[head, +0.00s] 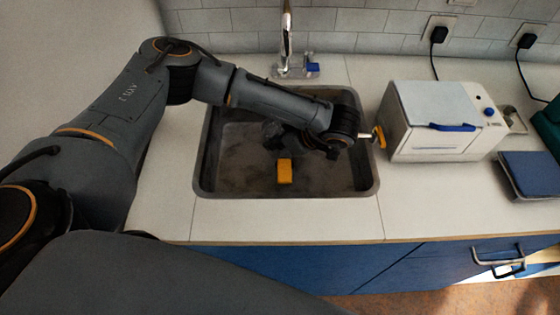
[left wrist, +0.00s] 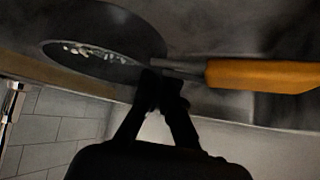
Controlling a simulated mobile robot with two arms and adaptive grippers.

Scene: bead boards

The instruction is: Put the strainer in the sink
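The strainer shows in the left wrist view as a dark round bowl (left wrist: 105,40) with pale specks in it and a long orange handle (left wrist: 262,75). In the head view its orange handle (head: 285,172) shows over the sink; its bowl is largely hidden behind my arm. My left gripper (left wrist: 162,82) reaches over the sink with its fingers close together at the strainer's neck, where handle meets bowl. It looks shut on it. The grey sink basin (head: 230,183) lies below. Whether the strainer touches its floor I cannot tell. My right gripper is not in view.
A faucet (head: 287,35) stands behind the sink against the tiled wall. A white appliance (head: 435,120) with a blue handle stands right of the sink, close to my left wrist. A dark blue item (head: 530,172) lies farther right. The counter strip in front is clear.

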